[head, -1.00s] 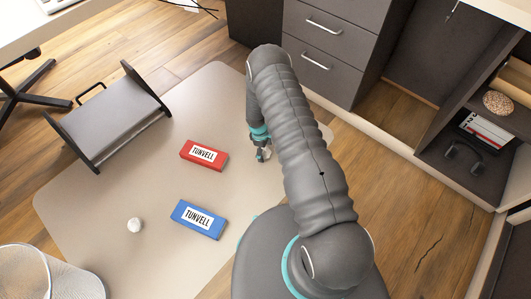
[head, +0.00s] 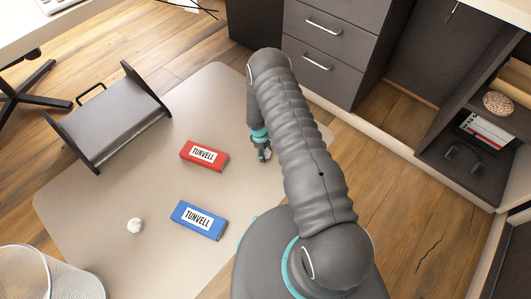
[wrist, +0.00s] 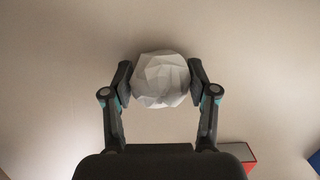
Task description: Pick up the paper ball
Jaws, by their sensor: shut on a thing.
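A white crumpled paper ball (wrist: 160,84) sits between the two fingertips of my gripper (wrist: 160,74) in the wrist view. Both fingers touch its sides, and my gripper is shut on it. In the head view my gripper (head: 264,154) is low over the beige mat, right of the red box, and the held ball is mostly hidden there. I cannot tell whether the held ball touches the mat. Another small white ball (head: 135,226) lies on the mat at the lower left of the head view.
A red box (head: 204,156) and a blue box (head: 198,220) lie on the mat (head: 110,195). A grey footrest-like stand (head: 115,110) is at upper left. A wire basket (head: 45,275) stands at lower left. Drawers (head: 330,45) and a shelf (head: 480,150) bound the right.

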